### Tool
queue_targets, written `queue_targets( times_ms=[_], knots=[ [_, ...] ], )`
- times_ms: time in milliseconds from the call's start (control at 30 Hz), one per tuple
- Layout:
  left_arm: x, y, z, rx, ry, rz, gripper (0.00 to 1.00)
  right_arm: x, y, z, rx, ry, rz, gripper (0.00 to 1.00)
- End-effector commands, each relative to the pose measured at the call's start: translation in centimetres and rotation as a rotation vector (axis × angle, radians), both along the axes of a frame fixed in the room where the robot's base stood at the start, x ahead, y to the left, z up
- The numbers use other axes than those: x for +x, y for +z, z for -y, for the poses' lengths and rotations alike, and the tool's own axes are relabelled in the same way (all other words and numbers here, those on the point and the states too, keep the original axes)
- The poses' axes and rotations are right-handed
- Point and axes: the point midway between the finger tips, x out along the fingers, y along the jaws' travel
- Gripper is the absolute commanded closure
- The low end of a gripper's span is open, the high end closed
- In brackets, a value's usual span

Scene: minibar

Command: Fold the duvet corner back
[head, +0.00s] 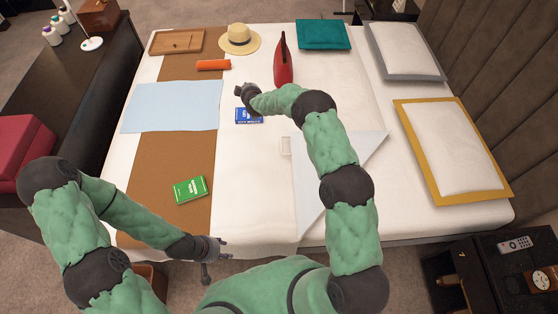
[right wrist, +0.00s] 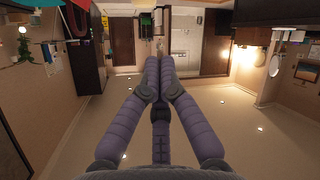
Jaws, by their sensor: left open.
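The white duvet (head: 255,185) covers the bed. A pale blue-white triangular flap (head: 312,190) lies on its right side, partly hidden by my right arm; it looks like a folded-back corner. My right gripper (head: 243,90) is over the middle of the bed, away from the flap, just above a blue book or box (head: 249,116). In the right wrist view its fingers (right wrist: 158,65) come together with nothing seen between them. My left gripper (head: 222,255) is open and empty at the bed's near edge, left of the flap.
A brown runner (head: 165,165) bears a light blue cloth (head: 172,106) and a green box (head: 190,189). A hat (head: 239,39), red bag (head: 283,65), orange roll (head: 213,65) and teal cushion (head: 323,35) lie farther back. Pillows (head: 450,145) line the headboard. A dark nightstand (head: 500,275) stands at right.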

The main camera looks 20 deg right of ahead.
Motion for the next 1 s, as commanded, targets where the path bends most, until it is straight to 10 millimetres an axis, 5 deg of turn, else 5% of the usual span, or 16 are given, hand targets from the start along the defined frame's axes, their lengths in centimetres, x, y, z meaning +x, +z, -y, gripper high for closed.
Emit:
queue_targets(
  times_ms=[200,500,767,1000],
  knots=[
    [0.0,-0.9,0.0,0.0,0.0,0.0,0.56,-3.7,-5.3,-6.6,-0.077,0.302,-0.156,1.0],
    [0.0,-1.9,0.0,0.0,0.0,0.0,0.56,-11.7,-12.8,-10.9,-0.257,0.643,-0.425,1.0],
    [0.0,-2.8,0.0,0.0,0.0,0.0,0.56,-18.8,-18.3,-9.7,-0.495,0.851,-0.671,1.0],
    [0.0,-3.6,0.0,0.0,0.0,0.0,0.56,-23.3,-21.1,-5.7,-0.788,0.958,-0.864,1.0]
  ],
)
